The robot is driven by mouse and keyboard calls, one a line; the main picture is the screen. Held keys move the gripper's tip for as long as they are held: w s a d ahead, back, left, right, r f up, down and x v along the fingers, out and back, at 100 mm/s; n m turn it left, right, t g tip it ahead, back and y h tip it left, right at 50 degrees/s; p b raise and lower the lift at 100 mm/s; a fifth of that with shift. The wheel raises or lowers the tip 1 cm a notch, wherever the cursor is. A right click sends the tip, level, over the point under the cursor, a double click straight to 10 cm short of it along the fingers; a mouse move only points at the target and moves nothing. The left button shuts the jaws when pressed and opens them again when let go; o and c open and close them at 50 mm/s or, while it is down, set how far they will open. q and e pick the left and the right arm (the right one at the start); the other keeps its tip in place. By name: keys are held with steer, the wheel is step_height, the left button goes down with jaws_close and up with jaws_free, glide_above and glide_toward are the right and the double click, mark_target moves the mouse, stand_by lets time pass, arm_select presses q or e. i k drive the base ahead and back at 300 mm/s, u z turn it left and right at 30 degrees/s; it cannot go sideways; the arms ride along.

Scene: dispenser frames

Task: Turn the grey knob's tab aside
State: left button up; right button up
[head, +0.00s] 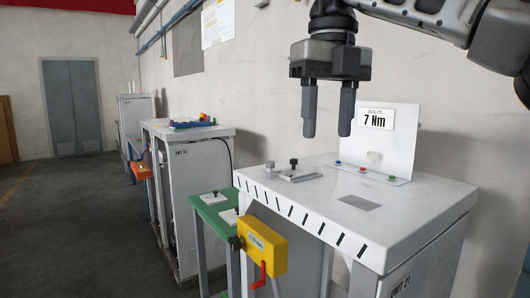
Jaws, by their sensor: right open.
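My right gripper (328,122) hangs open and empty, fingers pointing down, above the back of the white cabinet top (410,203). On that top, below and left of the fingers, is a small grey plate fixture (299,177) with a dark upright knob (293,163). A smaller grey knob-like piece (270,166) stands at its left. A pale rounded piece (375,156) is on the upright white panel (400,135) behind. I cannot tell which piece is the grey knob, nor make out its tab. The gripper touches none of these. My left gripper is not in view.
Red, blue and green buttons (364,169) line the panel's foot. A yellow box with a red crank (263,272) hangs on the cabinet front. A green stand (208,208) and another cabinet (196,169) are at left. The floor (70,220) is open further left.

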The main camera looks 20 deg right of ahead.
mark_target(270, 165)
steer(key=i, duration=1.2)
